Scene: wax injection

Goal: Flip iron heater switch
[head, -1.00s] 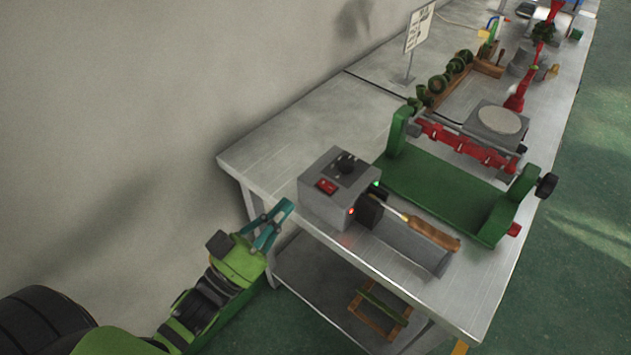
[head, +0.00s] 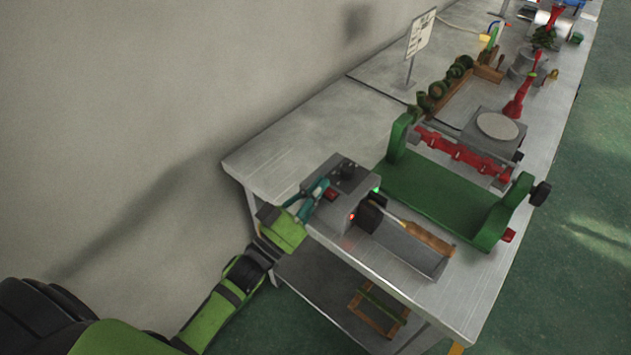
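The iron heater (head: 344,215) is a grey box at the near left corner of the metal table. Its top has a red switch (head: 332,195) and a black knob (head: 347,169). A green light and a red light glow on its right side. My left gripper (head: 325,184) has teal fingers that come together at the tips, with nothing seen between them. The fingertips are over the box's top, just left of the red switch. I cannot tell whether they touch it. My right gripper is not in view.
A wooden-handled iron (head: 428,238) rests in the holder right of the box. Behind it stands a green frame (head: 440,195) with a red bar (head: 460,154). A round-plated scale (head: 497,127) and a sign (head: 420,34) are farther back. The wall is at left.

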